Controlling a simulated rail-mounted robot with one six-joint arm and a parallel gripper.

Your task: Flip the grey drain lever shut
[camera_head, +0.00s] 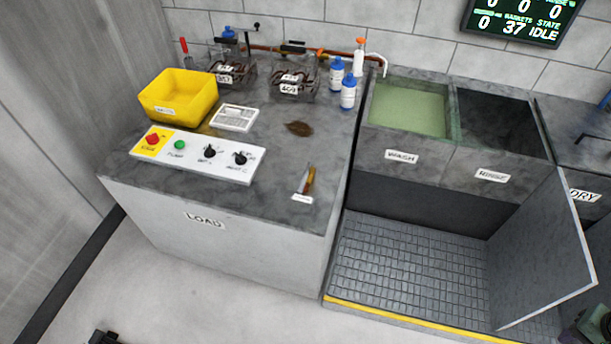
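I cannot make out a grey drain lever for certain in the head view. The WASH basin (372,112) holds pale green liquid, and a pale curved spout (377,62) stands at its back left corner. The RINSE basin (497,160) beside it looks dark inside.
The LOAD counter (120,170) carries a yellow bin (180,97), a control panel (196,155), a scale (234,118), wire racks (293,85) and bottles (348,93). A grey panel (545,255) stands upright at the right beside the grated floor (400,260).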

